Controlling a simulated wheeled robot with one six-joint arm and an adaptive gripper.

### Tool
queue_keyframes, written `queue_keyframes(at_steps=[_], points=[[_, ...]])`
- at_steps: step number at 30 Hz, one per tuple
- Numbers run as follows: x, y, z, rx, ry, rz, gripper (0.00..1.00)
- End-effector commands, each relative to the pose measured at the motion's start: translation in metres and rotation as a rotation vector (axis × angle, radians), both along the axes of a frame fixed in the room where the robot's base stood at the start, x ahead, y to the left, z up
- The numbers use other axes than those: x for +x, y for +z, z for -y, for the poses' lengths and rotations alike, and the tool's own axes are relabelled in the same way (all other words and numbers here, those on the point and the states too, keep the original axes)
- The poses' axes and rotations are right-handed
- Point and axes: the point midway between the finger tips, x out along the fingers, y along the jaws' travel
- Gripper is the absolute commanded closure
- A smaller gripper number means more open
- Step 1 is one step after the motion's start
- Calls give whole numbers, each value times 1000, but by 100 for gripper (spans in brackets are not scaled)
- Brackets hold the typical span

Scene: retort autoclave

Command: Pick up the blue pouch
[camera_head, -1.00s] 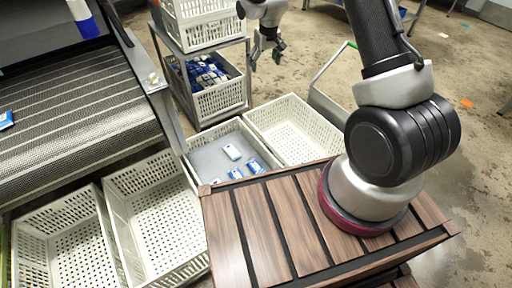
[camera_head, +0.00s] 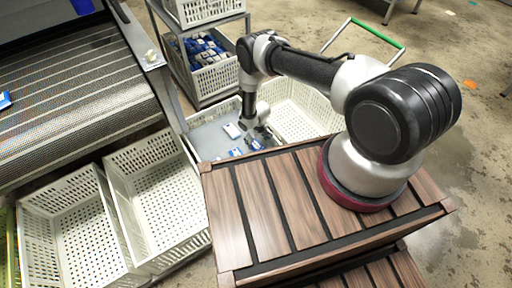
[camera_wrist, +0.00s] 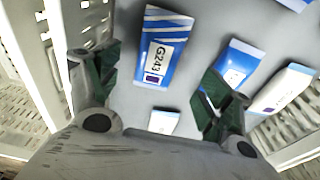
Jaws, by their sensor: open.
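Several blue and white pouches lie on the grey bottom of a bin (camera_head: 208,142). In the wrist view, a blue pouch (camera_wrist: 160,48) with a white label reading G243 lies between and beyond my fingertips, untouched as far as I can see. A second blue and white pouch (camera_wrist: 240,62) lies just beyond the right finger, which partly hides it. A paler pouch (camera_wrist: 282,90) lies farther right. A small white one (camera_wrist: 163,121) shows near the palm. My gripper (camera_wrist: 154,86) is open and empty, pointing down into the bin; its arm partly covers the bin in the head view.
An empty white crate (camera_head: 305,112) adjoins the bin on the right. The slatted wooden top (camera_head: 255,215) is in front. Two empty white crates (camera_head: 160,190) stand left, below a mesh conveyor (camera_head: 75,105). A rack crate (camera_head: 212,75) behind holds many blue pouches.

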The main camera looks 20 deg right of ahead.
Motion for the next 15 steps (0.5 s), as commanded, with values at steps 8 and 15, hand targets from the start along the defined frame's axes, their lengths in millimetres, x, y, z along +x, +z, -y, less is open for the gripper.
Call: queue_keyframes(at_steps=[8, 15], points=[[3, -36, 3, 0, 1, -1, 20], [5, -51, 2, -1, -1, -2, 20]])
